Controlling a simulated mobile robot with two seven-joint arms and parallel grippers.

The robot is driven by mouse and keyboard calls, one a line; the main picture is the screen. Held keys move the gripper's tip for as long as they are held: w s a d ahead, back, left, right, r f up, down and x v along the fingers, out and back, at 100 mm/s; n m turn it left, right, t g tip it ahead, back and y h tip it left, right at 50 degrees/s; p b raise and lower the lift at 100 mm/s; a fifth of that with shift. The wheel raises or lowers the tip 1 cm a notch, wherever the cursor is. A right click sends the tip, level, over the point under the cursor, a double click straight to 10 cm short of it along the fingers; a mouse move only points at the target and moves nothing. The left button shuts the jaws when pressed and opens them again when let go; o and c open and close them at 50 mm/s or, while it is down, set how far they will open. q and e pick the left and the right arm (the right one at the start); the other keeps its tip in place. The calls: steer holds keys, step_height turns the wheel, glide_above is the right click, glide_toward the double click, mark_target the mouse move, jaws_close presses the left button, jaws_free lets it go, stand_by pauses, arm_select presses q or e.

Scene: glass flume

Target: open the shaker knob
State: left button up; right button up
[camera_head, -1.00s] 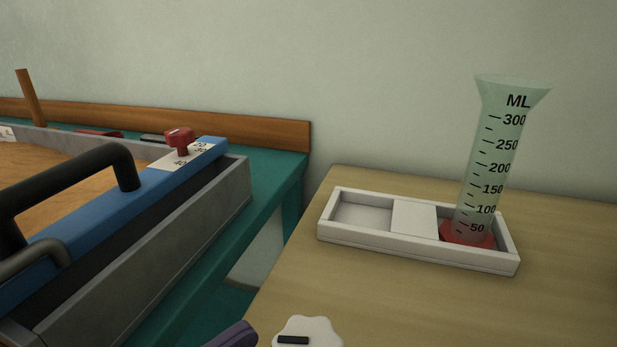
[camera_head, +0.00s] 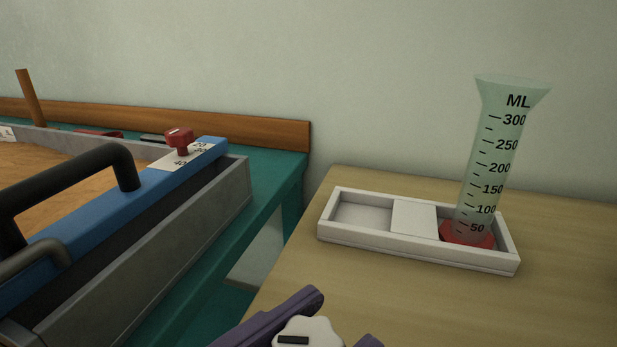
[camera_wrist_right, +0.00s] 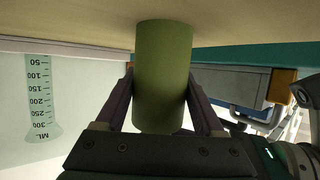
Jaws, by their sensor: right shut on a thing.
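A white lobed knob (camera_head: 318,332) with a black mark on its top shows at the bottom edge of the head view, partly cut off. The purple fingers of my right gripper (camera_head: 342,318) are on either side of it. In the right wrist view, which is upside down, a green cylinder (camera_wrist_right: 163,80) stands on the table between the fingers of my right gripper (camera_wrist_right: 160,76), which is shut on it. The white knob cannot be made out in that view. My left gripper is not in view.
A white tray (camera_head: 362,245) on the wooden table (camera_head: 420,305) holds a graduated cylinder (camera_head: 492,165) with a red base. To the left stands a blue-and-grey flume (camera_head: 110,214) with black handles and a red knob (camera_head: 180,140) beside a printed scale.

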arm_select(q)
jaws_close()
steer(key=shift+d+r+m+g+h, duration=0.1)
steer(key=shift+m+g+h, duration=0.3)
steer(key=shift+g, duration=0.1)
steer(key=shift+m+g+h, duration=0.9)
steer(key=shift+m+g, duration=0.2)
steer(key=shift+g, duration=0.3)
arm_select(e)
steer(key=shift+a, duration=0.1)
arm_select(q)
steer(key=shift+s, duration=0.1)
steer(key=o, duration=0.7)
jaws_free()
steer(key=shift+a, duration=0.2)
